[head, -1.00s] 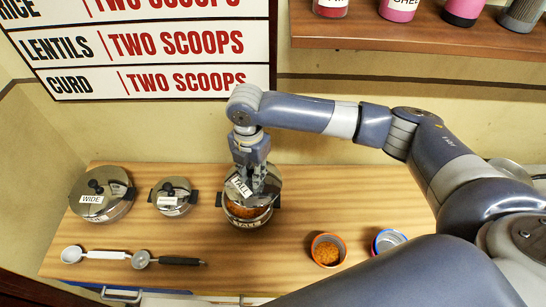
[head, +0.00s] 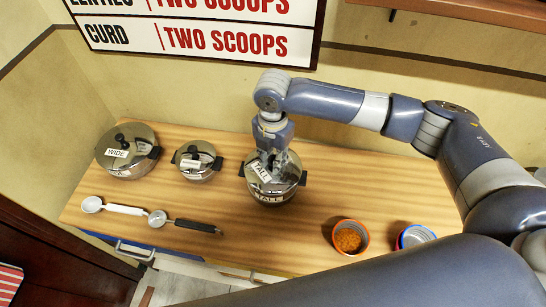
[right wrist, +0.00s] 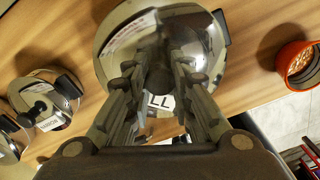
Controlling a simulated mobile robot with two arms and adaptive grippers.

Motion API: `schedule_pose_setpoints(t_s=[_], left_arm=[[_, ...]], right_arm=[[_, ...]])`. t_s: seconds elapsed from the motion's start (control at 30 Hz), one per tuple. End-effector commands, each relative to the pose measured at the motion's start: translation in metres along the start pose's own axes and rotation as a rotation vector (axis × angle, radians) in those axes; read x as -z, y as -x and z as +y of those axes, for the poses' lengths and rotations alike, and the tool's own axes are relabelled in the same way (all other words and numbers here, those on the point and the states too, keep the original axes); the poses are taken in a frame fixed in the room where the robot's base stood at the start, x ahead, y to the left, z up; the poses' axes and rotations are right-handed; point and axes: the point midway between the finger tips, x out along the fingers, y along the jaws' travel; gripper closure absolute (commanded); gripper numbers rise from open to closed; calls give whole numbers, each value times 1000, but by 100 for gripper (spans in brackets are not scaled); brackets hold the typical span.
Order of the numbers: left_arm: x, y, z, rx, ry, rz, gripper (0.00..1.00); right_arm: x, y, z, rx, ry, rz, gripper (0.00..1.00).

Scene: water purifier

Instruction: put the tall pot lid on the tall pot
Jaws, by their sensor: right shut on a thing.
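The shiny steel tall pot (head: 271,197) stands on the wooden counter with black side handles and a "TALL" label. The tall pot lid (head: 292,177), also labelled "TALL", covers the pot's opening in the head view. Any small gap at the rim is too fine to tell. My right gripper (head: 274,166) comes down from above and is shut on the lid's dark knob. In the right wrist view, the knob sits between the fingers (right wrist: 160,82), with the round lid (right wrist: 203,40) beneath. My left gripper is not in view.
The lidded wide pot (head: 128,150) and a smaller lidded pot (head: 197,160) stand to the left. A white spoon (head: 115,207) and a black-handled spoon (head: 188,223) lie in front. A cup of orange grains (head: 349,238) and another cup (head: 415,237) stand right.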

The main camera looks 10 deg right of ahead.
Motion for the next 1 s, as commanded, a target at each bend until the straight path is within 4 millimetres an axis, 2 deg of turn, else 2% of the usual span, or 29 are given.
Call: schedule_pose_setpoints(t_s=[0.57, 1.0], left_arm=[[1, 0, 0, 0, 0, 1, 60], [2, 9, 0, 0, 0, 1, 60]], right_arm=[[0, 0, 0, -1, 0, 0, 100], [0, 1, 0, 0, -1, 1, 100]])
